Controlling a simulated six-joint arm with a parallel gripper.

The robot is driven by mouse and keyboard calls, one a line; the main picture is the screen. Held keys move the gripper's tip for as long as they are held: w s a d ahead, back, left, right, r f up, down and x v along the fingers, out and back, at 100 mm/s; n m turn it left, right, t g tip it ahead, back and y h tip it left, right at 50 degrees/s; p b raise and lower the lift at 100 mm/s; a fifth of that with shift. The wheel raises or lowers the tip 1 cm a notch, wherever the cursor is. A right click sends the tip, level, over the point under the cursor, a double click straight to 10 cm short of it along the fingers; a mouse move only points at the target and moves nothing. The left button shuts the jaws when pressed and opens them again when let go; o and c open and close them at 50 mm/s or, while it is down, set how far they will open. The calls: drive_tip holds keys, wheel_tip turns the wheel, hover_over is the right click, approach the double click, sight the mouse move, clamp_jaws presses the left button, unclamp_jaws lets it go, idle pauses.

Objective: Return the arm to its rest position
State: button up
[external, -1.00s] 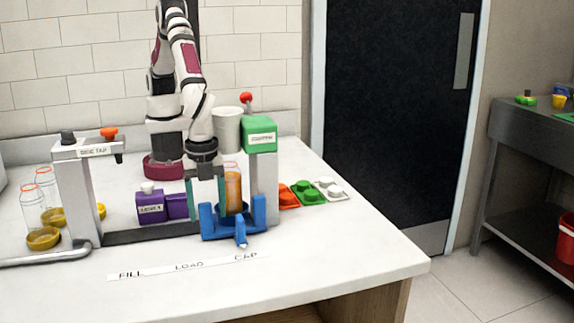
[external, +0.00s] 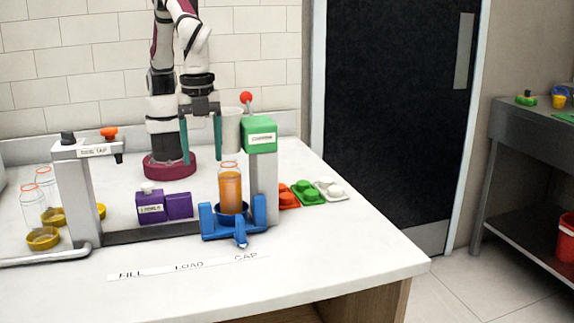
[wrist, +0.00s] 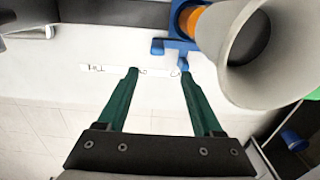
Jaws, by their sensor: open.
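My gripper (external: 202,148) is open and empty, with its two green fingers pointing down above the counter. It hangs up and left of the orange-filled bottle (external: 230,186), clear of it. In the wrist view my gripper (wrist: 158,72) shows bare counter and the label strip between its fingers. The bottle stands upright in the blue holder (external: 252,212) below the green-topped capping post (external: 260,136). In the wrist view the bottle's orange side (wrist: 190,22) shows only in part, behind a pale funnel-shaped cup.
The pale cup (external: 229,130) is close right of my gripper. A purple block (external: 163,206) sits below it. The tap stand (external: 78,195) and empty bottles (external: 34,212) are at left. Coloured cap trays (external: 308,191) lie at right. The counter's front is clear.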

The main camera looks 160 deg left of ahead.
drive_tip(key=s+d+r+m+t, duration=0.2)
drive_tip(key=s+d+r+t, duration=0.1)
drive_tip(key=s+r, duration=0.5)
drive_tip(key=s+f+m+g+y, duration=0.1)
drive_tip(key=s+f, duration=0.1)
drive_tip(key=s, duration=0.9)
drive_tip(key=s+f+m+g, duration=0.2)
drive_tip(key=s+f, duration=0.1)
drive_tip(key=s, duration=0.9)
drive_tip(key=shift+m+y, duration=0.3)
drive_tip(key=shift+y, duration=0.1)
